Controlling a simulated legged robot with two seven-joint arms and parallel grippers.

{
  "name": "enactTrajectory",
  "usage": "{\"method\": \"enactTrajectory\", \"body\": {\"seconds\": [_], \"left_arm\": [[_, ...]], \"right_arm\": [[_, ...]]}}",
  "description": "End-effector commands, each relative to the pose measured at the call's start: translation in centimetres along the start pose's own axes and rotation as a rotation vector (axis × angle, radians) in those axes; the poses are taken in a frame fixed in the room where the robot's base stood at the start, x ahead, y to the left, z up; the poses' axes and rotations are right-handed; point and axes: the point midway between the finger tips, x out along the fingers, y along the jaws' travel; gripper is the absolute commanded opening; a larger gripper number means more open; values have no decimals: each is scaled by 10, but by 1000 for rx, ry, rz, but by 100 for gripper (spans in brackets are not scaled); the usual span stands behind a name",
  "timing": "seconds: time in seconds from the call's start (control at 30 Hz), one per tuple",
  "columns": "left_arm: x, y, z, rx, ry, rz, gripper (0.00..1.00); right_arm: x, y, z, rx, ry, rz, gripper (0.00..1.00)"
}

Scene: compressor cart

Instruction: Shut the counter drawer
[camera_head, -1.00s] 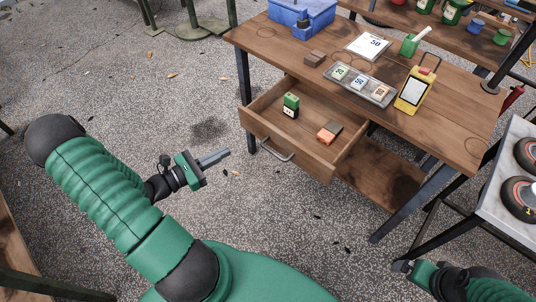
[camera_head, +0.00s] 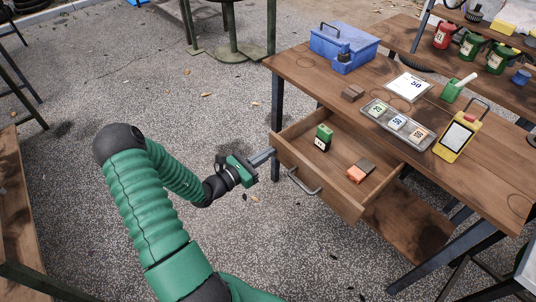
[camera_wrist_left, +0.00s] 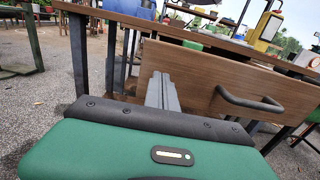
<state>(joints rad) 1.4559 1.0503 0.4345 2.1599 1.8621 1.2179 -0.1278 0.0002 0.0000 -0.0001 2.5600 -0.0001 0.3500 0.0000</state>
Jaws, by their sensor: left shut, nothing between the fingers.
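The wooden counter drawer (camera_head: 325,188) is pulled out from under the counter (camera_head: 330,85). It holds a green item (camera_head: 323,138) and an orange and brown item (camera_head: 359,171). Its front bears a grey bar handle (camera_head: 304,183), which also shows in the left wrist view (camera_wrist_left: 250,102). My left gripper (camera_head: 266,156) is shut and empty, its fingers pointing at the left end of the drawer front. In the left wrist view the fingers (camera_wrist_left: 161,90) overlap the front panel (camera_wrist_left: 205,80), left of the handle; I cannot tell whether they touch. My right gripper is not in view.
On the counter stand a blue toolbox (camera_head: 343,47), a tray of labelled cards (camera_head: 399,124) and a yellow device (camera_head: 460,135). A lower shelf (camera_head: 410,225) and dark legs are under the counter. The floor left of the drawer is open.

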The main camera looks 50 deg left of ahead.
Motion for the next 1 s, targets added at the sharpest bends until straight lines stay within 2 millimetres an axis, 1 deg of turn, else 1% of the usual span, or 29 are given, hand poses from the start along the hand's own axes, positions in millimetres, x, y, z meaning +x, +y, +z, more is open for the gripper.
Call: {"method": "enactTrajectory", "body": {"seconds": [0.1, 0.43, 0.57, 0.67, 0.77, 0.87, 1.0], "left_arm": [[3, 0, 0, 0, 0, 1, 0], [4, -2, 1, 2, 0, 0, 0], [12, -1, 1, 1, -1, -2, 0], [23, -1, 1, 0, 0, -2, 0], [41, -1, 2, 0, -1, -3, 0], [64, -2, 2, 1, -1, -4, 0], [101, -2, 2, 2, -2, -4, 0]], "right_arm": [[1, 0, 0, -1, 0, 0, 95], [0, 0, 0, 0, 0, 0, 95], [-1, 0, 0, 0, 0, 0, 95], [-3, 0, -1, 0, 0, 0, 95], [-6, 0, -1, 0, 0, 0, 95], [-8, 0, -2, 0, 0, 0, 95], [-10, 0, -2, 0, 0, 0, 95]]}}
